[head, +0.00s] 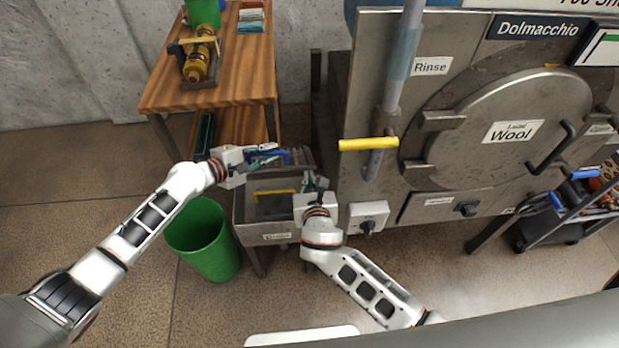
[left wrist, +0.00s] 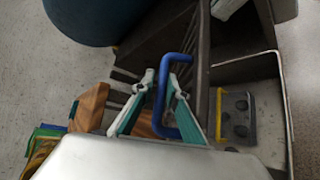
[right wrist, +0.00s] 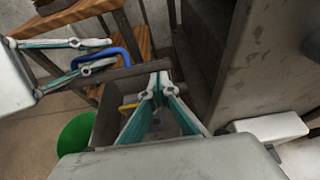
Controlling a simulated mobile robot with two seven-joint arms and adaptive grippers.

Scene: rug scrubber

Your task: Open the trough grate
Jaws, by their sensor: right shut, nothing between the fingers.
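The trough (head: 240,213) is a grey metal box left of the machine. Its slatted grate (left wrist: 184,50) is at the back and looks raised on edge; its exact tilt is hard to tell. A blue bar handle (left wrist: 176,62) is on the grate. My left gripper (head: 278,153) is at this handle, its fingers (left wrist: 163,80) apart with the blue bar between them; contact is unclear. My right gripper (head: 317,182) is shut and empty over the trough's right side; its fingertips meet in the right wrist view (right wrist: 160,84).
A dark piece with a yellow handle (head: 275,192) lies in the trough. A green bin (head: 203,240) stands at its front left. A wooden table (head: 232,75) is behind. The big washing machine (head: 400,165) with a yellow-handled lever (head: 368,144) borders the right side.

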